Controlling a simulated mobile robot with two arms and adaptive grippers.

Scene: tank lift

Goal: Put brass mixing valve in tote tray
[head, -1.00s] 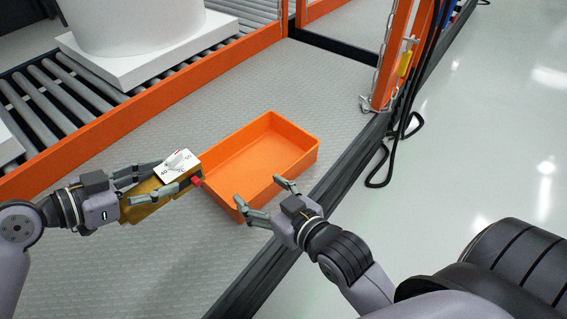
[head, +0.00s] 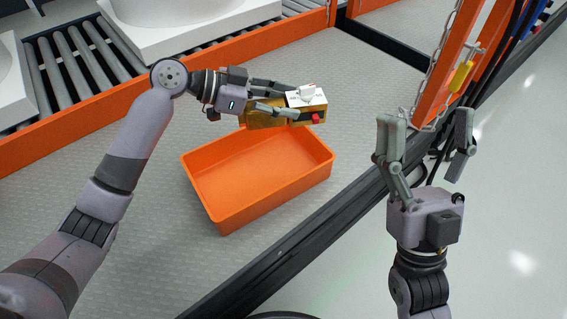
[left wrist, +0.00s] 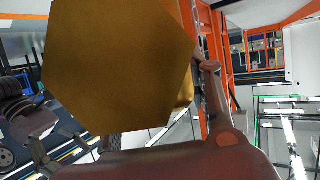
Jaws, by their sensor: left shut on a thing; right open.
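The brass mixing valve (head: 262,117) has a gold body, a white dial plate (head: 307,97) and a red tip. My left gripper (head: 290,101) is shut on it and holds it over the far edge of the tote tray. In the left wrist view the valve's brass end (left wrist: 115,65) fills much of the picture. The orange tote tray (head: 225,217) stands on the grey platform and looks empty, though the valve and gripper hide part of its far rim. My right gripper (head: 425,135) is open and empty, to the right of the tray near the platform's edge.
A roller conveyor (head: 75,62) with an orange rail (head: 85,109) runs along the back left, carrying a large white object. An orange post (head: 455,65) with a chain and black cables stands at the right. Grey platform lies clear around the tray.

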